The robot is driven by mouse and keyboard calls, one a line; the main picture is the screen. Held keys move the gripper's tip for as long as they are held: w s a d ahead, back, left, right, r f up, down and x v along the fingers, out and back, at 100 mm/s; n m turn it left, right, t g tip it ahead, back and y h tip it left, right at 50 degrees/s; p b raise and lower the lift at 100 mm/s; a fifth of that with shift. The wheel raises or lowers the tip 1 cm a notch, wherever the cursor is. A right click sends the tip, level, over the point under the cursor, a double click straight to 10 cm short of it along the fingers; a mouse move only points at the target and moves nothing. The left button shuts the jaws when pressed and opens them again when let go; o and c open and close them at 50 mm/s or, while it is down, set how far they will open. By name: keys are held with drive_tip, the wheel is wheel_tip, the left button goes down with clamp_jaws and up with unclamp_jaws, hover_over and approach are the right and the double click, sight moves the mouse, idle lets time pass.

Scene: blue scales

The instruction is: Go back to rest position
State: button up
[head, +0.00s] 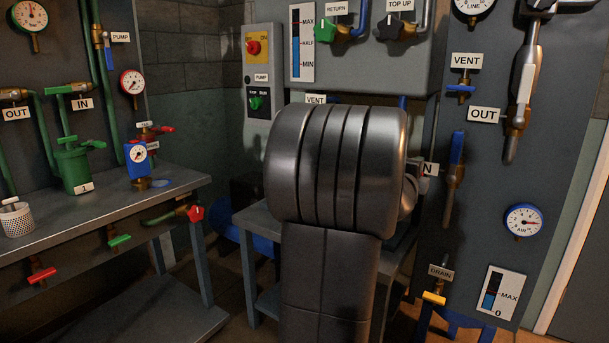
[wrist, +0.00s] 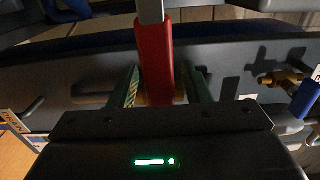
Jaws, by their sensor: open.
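In the wrist view my gripper (wrist: 165,80) is open, with one finger on each side of a red handle (wrist: 155,60). The handle runs up between the fingers to a grey end at the top. A gap shows between the handle and the right finger; the left finger is closer, and I cannot tell whether it touches. In the head view my arm fills the middle and hides my gripper and the handle's surroundings.
A brass valve with a blue handle (wrist: 303,98) is at the right of the wrist view. In the head view a workbench (head: 190,185) with a green pump (head: 75,170) stands left. The right panel (head: 485,160) carries pipes, valves and a gauge (head: 524,221).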

drive_tip(key=shift+s+a, duration=0.1)
drive_tip(key=p+v, duration=0.2)
drive_tip(key=v, duration=1.1)
drive_tip(key=w+d+r+n, duration=0.1)
drive_tip(key=w+d, duration=0.6)
drive_tip(key=w, duration=0.4)
drive_tip(key=shift+d, duration=0.15)
